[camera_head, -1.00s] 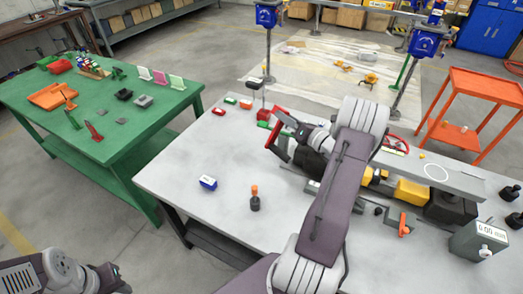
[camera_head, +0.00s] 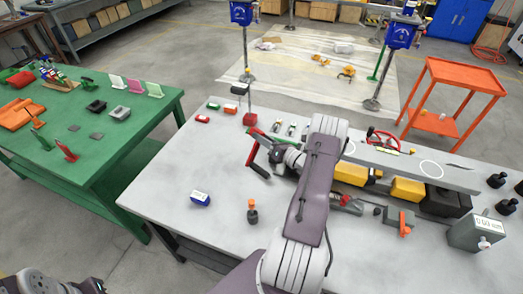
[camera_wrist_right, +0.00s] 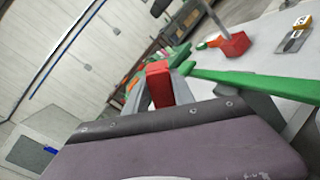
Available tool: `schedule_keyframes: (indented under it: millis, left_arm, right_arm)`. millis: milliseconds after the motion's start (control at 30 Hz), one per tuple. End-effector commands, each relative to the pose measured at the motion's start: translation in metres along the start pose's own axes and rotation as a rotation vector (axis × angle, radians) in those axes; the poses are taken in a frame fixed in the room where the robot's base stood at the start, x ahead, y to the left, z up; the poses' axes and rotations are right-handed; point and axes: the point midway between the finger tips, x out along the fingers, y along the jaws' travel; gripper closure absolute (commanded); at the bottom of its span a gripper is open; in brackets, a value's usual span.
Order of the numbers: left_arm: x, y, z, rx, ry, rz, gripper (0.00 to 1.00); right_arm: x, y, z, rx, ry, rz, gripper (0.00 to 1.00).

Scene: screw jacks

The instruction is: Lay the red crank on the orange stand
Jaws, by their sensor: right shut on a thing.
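My right gripper (camera_head: 270,157) is over the grey bench, shut on the red crank (camera_head: 254,152). In the right wrist view the crank's red end (camera_wrist_right: 159,84) stands between the fingers. A green bar (camera_wrist_right: 255,83) runs off to the right beside the gripper there; I cannot tell whether it belongs to the crank. An orange tray-like piece (camera_head: 18,113) lies on the green table at the far left. An orange cart (camera_head: 460,92) stands at the right behind the bench; I cannot tell which is the orange stand. Only part of my left arm shows at the bottom left, its fingers out of frame.

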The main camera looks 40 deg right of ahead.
Motion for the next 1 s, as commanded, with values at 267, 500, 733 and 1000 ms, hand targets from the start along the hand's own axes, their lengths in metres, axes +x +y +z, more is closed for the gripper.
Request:
schedule_keyframes:
  millis: [267,500,733,1000]
  left_arm:
    - [-0.001,0.0,0.0,0.0,0.0,0.0,0.64]
    - [0.0,0.0,0.0,0.0,0.0,0.0,0.64]
    - [0.0,0.0,0.0,0.0,0.0,0.0,0.64]
    - [0.004,0.0,0.001,0.0,0.0,0.0,0.64]
  right_arm:
    - [0.0,-0.013,-0.017,-0.003,-0.004,0.002,1.0]
    - [0.0,-0.026,-0.039,0.001,-0.002,0.002,1.0]
    - [0.0,-0.037,-0.054,-0.002,-0.004,0.003,1.0]
    - [0.0,-0.038,-0.057,-0.002,-0.004,0.002,1.0]
